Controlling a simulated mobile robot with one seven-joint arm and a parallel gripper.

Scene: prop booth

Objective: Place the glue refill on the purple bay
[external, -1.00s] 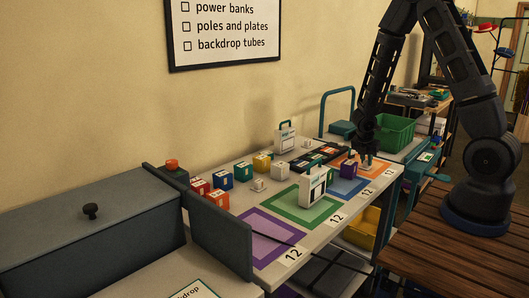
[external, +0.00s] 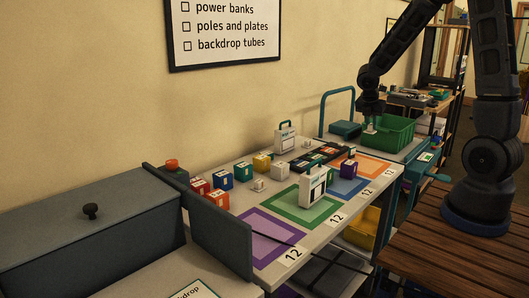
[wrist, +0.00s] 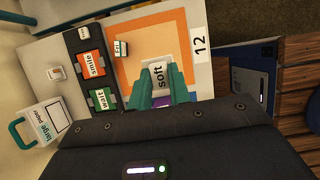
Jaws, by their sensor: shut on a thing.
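My gripper (external: 370,124) is raised above the table's far right end, near the green bin. Its teal fingers (wrist: 164,86) are shut on a small white block marked "soft" (wrist: 158,74); the block also shows, tiny, in the external view (external: 370,129). I cannot tell from its print whether it is the glue refill. The purple bay (external: 250,236) is a purple-bordered rectangle at the table's near end, empty, well away from my gripper. The orange bay (wrist: 150,38) lies below my gripper in the wrist view.
A white handled box (external: 312,186) stands by the green bay (external: 290,211). A purple cube (external: 348,168) is at the blue bay. Several coloured cubes, including a blue one (external: 223,180), line the back. A dark divider (external: 218,236) borders the near end; a green bin (external: 395,130) stands beyond.

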